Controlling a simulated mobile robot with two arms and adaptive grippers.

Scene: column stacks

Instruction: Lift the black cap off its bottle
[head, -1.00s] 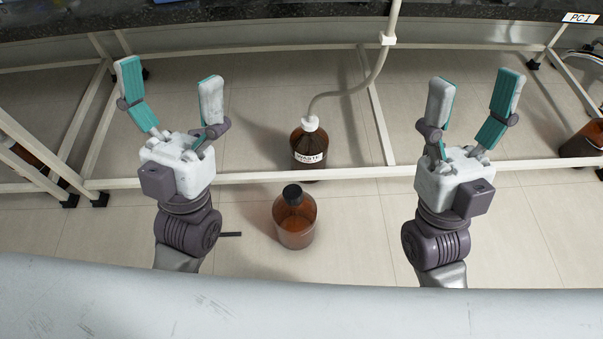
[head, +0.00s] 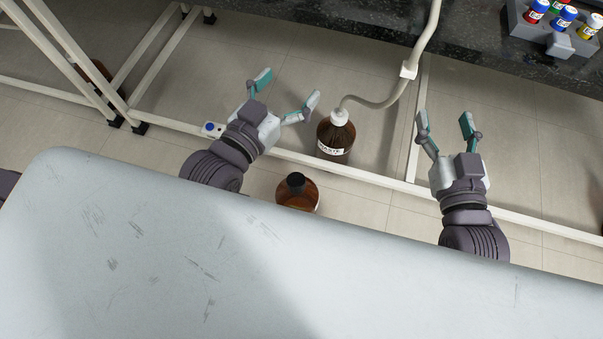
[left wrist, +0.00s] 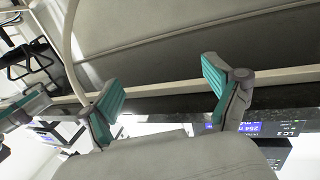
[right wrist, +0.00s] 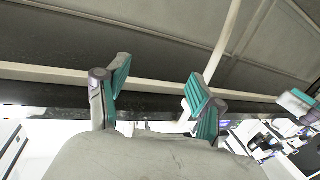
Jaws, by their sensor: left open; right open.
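A brown bottle with a black cap (head: 296,181) stands on the floor in the head view. The bottle body (head: 299,198) is partly hidden by my pale body surface below it. The cap sits on the bottle's neck. My left gripper (head: 290,94) is open and empty, above and to the left of the bottle in the picture. My right gripper (head: 445,122) is open and empty, well to the right of it. The left wrist view shows the open left fingers (left wrist: 160,95), and the right wrist view shows the open right fingers (right wrist: 155,88); neither shows the bottle.
A brown waste bottle (head: 336,140) with a white cap and hose (head: 385,101) stands behind the white frame rail (head: 385,180). A dark bench top (head: 470,60) runs along the back, with a grey rack (head: 555,40) of colored-capped bottles at the right.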

